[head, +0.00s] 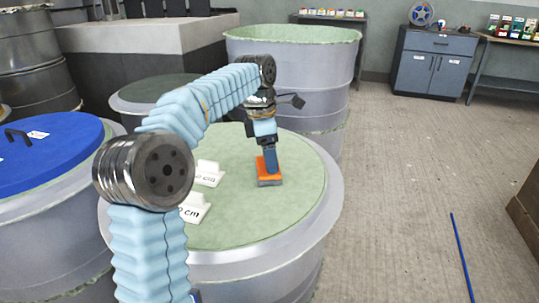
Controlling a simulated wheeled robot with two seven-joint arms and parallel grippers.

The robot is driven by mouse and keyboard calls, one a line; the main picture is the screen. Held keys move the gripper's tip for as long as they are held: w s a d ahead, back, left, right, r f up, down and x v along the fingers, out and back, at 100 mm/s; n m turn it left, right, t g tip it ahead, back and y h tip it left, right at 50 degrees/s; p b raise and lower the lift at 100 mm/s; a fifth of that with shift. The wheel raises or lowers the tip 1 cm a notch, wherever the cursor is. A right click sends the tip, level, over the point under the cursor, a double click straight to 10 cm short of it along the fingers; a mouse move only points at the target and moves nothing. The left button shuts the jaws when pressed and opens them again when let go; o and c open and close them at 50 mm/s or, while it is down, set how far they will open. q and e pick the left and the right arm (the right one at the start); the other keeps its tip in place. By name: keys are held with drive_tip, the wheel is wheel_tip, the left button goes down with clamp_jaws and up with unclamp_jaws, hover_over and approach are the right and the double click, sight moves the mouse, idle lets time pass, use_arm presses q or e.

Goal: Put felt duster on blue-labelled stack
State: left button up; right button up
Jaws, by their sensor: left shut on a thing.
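The felt duster (270,182) is a small block, orange on top with a grey underside. It is over the right part of a round green mould top (238,215), on or just above it; I cannot tell if it touches. My left gripper (270,167) points down and is shut on the duster from above. Its arm comes in from the bottom left and hides part of the green top. I cannot make out a blue label on any stack. A round blue top (45,160) with a dark handle and white tags is at the left. My right gripper is not in view.
White signs reading "cm" (208,173) stand on the green top, left of the duster. A taller green-topped tub (290,65) stands behind. A blue-grey cabinet (430,72) is at the back.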

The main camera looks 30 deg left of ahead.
sight(263, 165)
use_arm(q)
drive_tip(key=o, duration=1)
drive_tip(key=shift+f, duration=0.1)
drive_tip(key=shift+o, duration=0.2)
wheel_tip(263, 165, up, 12)
drive_tip(key=s+a+p, duration=0.1)
drive_tip(key=shift+a, duration=0.25)
